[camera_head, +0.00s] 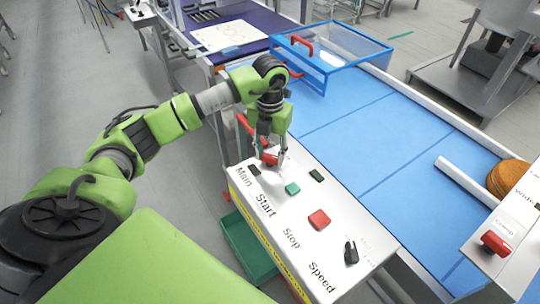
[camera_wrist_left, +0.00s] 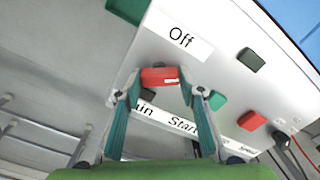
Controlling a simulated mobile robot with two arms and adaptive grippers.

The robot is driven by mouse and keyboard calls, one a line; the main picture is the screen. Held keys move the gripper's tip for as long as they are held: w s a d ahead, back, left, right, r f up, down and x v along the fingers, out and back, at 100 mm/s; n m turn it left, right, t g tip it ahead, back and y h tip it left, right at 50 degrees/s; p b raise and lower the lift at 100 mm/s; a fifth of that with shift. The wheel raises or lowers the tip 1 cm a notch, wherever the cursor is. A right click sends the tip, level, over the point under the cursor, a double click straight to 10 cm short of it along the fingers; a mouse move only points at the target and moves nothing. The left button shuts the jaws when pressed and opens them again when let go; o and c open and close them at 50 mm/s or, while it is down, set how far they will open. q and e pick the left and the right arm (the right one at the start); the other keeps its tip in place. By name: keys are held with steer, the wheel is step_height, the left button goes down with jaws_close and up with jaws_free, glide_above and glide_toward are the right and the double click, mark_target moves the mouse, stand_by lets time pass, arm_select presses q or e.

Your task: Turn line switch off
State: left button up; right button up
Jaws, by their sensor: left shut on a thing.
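A white control panel (camera_head: 336,262) stands beside the blue conveyor, with labels Main, Start, Stop and Speed. My left gripper (camera_head: 269,157) reaches down to the panel's far end, by the Main label. It is shut on the red switch knob (camera_head: 271,159), with one finger on each side. In the left wrist view the red knob (camera_wrist_left: 159,77) sits between the fingertips (camera_wrist_left: 162,90), and an Off label (camera_wrist_left: 181,38) is on the panel beyond it. The fingers partly cover the Main label. My right gripper is not in view.
On the panel are a green button (camera_head: 293,188), a red button (camera_head: 319,219) and a black speed knob (camera_head: 351,251). The blue conveyor (camera_head: 350,140) runs alongside, with a blue-framed clear guard (camera_head: 330,55). A second panel (camera_head: 515,235) stands at right. A green crate (camera_head: 245,245) is below.

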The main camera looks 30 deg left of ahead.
mark_target(270, 156)
arm_select(q)
steer(key=n+b, duration=0.1)
steer(key=n, duration=0.4)
steer(key=shift+w+n, duration=0.1)
steer(key=shift+n, duration=0.2)
steer(key=n, duration=0.5)
steer(key=shift+r, duration=0.1)
steer(key=shift+o, duration=0.2)
steer(key=shift+a+n, duration=0.1)
steer(key=shift+n, duration=0.3)
steer(key=o, duration=1.1)
step_height(270, 156, up, 12)
steer(key=shift+b, duration=0.3)
